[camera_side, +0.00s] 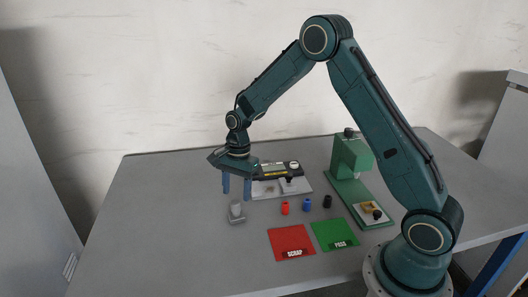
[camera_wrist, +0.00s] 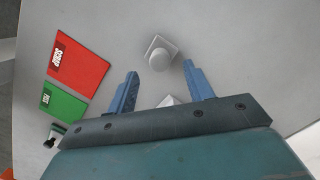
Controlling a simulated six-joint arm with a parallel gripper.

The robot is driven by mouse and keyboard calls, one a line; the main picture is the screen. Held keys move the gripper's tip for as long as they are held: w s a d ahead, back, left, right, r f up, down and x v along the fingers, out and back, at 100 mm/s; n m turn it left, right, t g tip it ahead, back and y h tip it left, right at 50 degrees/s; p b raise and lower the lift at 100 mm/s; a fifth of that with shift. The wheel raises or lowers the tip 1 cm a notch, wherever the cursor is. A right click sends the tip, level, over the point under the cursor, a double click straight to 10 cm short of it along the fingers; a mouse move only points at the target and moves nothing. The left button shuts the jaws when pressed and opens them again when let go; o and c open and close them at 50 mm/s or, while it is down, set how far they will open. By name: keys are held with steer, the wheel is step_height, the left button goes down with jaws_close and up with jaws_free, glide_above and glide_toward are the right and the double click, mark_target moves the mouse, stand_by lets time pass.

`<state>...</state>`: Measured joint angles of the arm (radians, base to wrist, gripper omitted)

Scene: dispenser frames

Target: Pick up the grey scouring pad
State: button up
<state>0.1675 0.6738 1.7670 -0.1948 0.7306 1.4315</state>
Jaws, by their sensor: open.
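A small grey piece (camera_side: 236,214) with a square base and a rounded upright top stands on the table. In the wrist view, this grey piece (camera_wrist: 160,50) sits just beyond the fingertips, apart from them. It is the only grey item near the gripper; I cannot make out a scouring pad texture on it. My gripper (camera_side: 236,195) points down above and slightly behind it, open and empty. The wrist view shows the two blue fingers (camera_wrist: 160,70) spread apart. A pale corner (camera_wrist: 169,101) shows between them, mostly hidden by the gripper body.
A red SCRAP mat (camera_side: 291,242) and a green PASS mat (camera_side: 335,234) lie at the front. Red (camera_side: 285,208), blue (camera_side: 307,204) and black (camera_side: 327,201) small cylinders stand behind them. A green press (camera_side: 352,165) is at right, a yellow-black device (camera_side: 277,170) behind. The left table is clear.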

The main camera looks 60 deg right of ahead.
mark_target(235, 201)
steer(key=shift+a+f, duration=0.25)
steer(key=shift+f, duration=1.05)
steer(key=shift+a+f, duration=0.25)
steer(key=shift+f, duration=1.05)
steer(key=c, duration=1.1)
steer(key=shift+r, duration=0.2)
step_height(235, 201, up, 20)
steer(key=shift+f, duration=0.1)
